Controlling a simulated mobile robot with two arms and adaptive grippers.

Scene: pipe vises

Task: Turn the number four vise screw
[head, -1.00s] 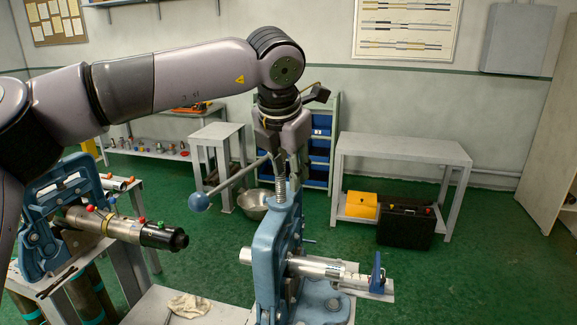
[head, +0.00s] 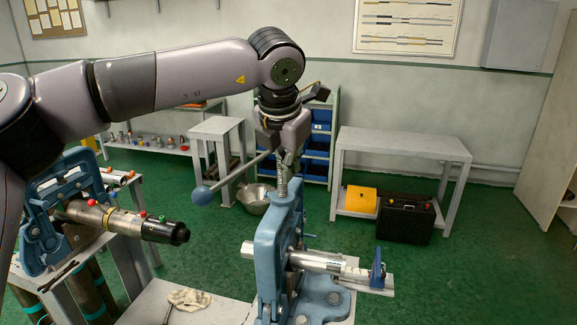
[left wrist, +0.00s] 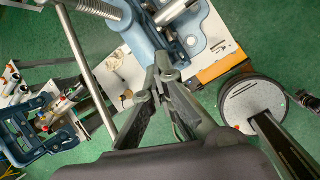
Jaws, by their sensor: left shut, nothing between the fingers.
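A blue vise (head: 272,262) stands in the middle of the head view, with a silver pipe (head: 318,262) through it. Its threaded screw (head: 282,188) rises from the top. My left gripper (head: 287,158) points down at the screw's top, beside the bar; contact cannot be told. In the left wrist view its fingers (left wrist: 166,66) are together and empty, with the bar (left wrist: 85,72) to their left and the screw (left wrist: 98,8) above. No vise number is readable. My right gripper is not seen.
Another blue vise (head: 40,232) holding a dark-ended pipe (head: 125,222) stands at the left. A cloth (head: 189,299) lies on the bench. Behind are a metal bowl (head: 256,198), a grey table (head: 402,148), a yellow box (head: 361,200) and a black case (head: 405,219). Green floor is open at right.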

